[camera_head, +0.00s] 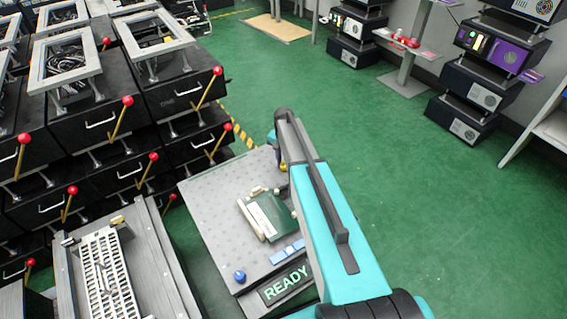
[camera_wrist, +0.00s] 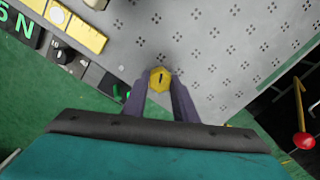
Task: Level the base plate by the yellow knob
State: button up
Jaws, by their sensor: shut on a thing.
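The grey perforated base plate (camera_head: 212,200) lies in the middle of the head view, partly covered by my arm. It also fills the upper part of the wrist view (camera_wrist: 200,45). The yellow knob (camera_wrist: 160,78) is at the plate's near edge in the wrist view, a hexagonal top with a dark slot. My gripper (camera_wrist: 159,88) is shut on it, one grey finger on each side. In the head view a small yellow spot, likely the knob (camera_head: 283,167), shows at the plate's far edge beside my arm; the fingers are hidden there.
Black cabinets with red-tipped levers (camera_head: 122,118) stand at the left. Green floor (camera_head: 390,150) is free at the right.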

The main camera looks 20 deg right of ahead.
aim_at(284, 164)
jog(key=shift+s, duration=0.1)
jog(key=o, duration=1.1)
jog(key=shift+r, duration=0.1)
notch_tip(284, 164, up, 14)
jog(key=shift+f, duration=0.2)
jog(key=shift+r, duration=0.1)
